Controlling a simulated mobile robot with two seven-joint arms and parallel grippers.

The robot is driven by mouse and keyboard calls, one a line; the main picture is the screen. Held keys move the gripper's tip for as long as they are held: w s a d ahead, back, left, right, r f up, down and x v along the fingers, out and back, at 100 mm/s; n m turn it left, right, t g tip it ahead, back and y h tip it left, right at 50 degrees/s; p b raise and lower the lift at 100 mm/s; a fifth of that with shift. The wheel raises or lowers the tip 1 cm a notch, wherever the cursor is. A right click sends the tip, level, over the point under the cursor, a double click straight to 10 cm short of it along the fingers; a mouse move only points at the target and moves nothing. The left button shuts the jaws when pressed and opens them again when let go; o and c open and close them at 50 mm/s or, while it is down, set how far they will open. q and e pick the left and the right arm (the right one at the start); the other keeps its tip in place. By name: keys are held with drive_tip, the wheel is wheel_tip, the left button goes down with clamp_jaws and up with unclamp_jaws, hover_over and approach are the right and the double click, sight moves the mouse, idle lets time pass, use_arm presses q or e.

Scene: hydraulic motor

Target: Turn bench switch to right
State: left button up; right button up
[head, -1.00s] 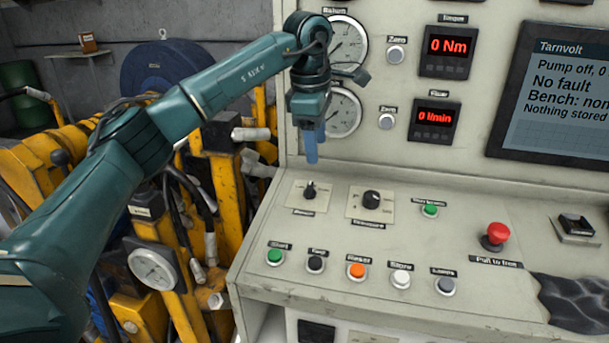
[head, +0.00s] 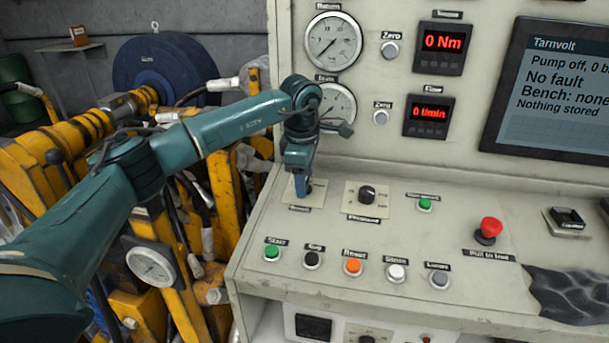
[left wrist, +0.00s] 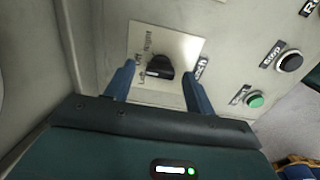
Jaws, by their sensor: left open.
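The bench switch is a small black knob on a pale plate, on the left of the sloping panel. In the head view its plate (head: 318,190) shows, while my left gripper (head: 302,190) covers most of the knob. In the left wrist view the black knob (left wrist: 160,67) sits between the two blue fingers of my left gripper (left wrist: 155,88), with a gap on each side. The plate has markings for left, off and right. The left gripper is open and points down at the knob. My right gripper is out of view.
Right of the switch is a second black knob (head: 367,194). Several push buttons line the panel's front, including a green one (head: 271,252). A red mushroom button (head: 488,230) stands further right. Gauges (head: 333,40) and displays fill the upright panel behind; yellow machinery (head: 70,150) stands left.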

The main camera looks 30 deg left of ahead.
use_arm(q)
drive_tip(key=shift+f, duration=0.2)
drive_tip(key=c, duration=1)
